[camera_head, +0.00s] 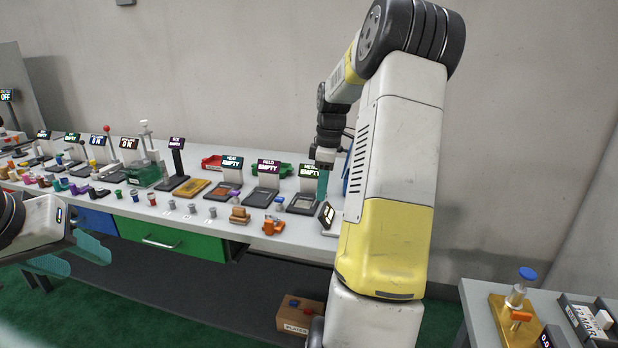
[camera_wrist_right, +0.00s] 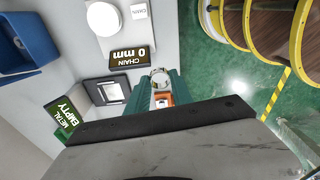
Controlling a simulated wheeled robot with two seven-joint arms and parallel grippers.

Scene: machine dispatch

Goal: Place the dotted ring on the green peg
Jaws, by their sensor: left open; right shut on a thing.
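My right gripper (camera_wrist_right: 160,88) is over the front part of the long workbench, beside the METAL tray (camera_wrist_right: 110,91). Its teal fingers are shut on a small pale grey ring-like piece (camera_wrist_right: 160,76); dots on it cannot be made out. An orange piece (camera_wrist_right: 162,100) shows between the fingers; I cannot tell whether it is held or lies below. My left gripper (camera_head: 68,258) is open and empty at the bench's front left. I cannot pick out the green peg.
The bench (camera_head: 190,222) carries several trays, signs, levers and small coloured parts. An orange fitting (camera_head: 273,227) sits near its front edge. A CHAIN display (camera_wrist_right: 130,60) and a blue bin (camera_wrist_right: 28,45) are near the right gripper. A second table (camera_head: 480,300) stands at right.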

